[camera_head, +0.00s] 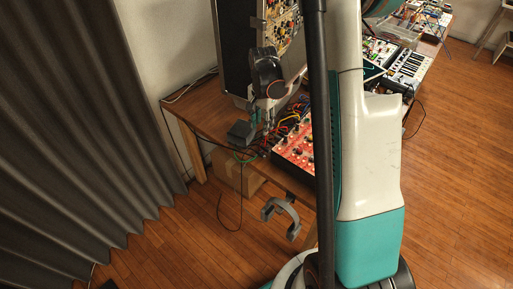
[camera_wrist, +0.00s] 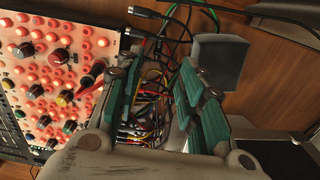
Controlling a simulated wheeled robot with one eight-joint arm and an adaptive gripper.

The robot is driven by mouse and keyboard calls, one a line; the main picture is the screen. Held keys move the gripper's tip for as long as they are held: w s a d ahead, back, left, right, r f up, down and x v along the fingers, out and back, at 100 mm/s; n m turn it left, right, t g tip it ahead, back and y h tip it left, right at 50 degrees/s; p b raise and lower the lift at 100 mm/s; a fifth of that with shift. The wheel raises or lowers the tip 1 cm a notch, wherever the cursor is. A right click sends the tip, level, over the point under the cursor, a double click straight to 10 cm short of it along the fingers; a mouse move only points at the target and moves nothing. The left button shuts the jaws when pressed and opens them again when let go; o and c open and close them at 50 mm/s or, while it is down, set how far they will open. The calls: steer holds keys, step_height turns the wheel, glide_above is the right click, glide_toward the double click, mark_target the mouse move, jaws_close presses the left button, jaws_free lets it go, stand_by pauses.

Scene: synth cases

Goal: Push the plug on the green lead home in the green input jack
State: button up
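My gripper (camera_wrist: 158,66) is open, its two teal-padded fingers apart with nothing clearly held between them. In the head view my gripper (camera_head: 267,127) is low over the left part of the table, beside the red-lit synth panel (camera_head: 297,150). That panel (camera_wrist: 50,62) fills the left of the wrist view, with knobs and glowing jacks. The green input jack cannot be made out.
A dark grey box (camera_wrist: 219,60) stands just right of the fingers. Several tangled cables (camera_wrist: 153,95) lie beneath them. A tall modular case (camera_head: 238,45) stands behind. A headphone-like hook (camera_head: 281,212) hangs at the table's front. A cardboard box (camera_head: 232,174) is under the table.

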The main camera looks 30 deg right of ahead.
steer(key=b, duration=0.3)
glide_above(260, 151)
steer(key=f, duration=0.8)
steer(key=shift+d+f, duration=0.25)
steer(key=shift+f, duration=0.1)
steer(key=shift+a+f+b, duration=0.15)
steer(key=shift+f+b, duration=1.05)
steer(key=shift+f, duration=1.5)
steer(key=shift+r, duration=0.1)
jaws_close()
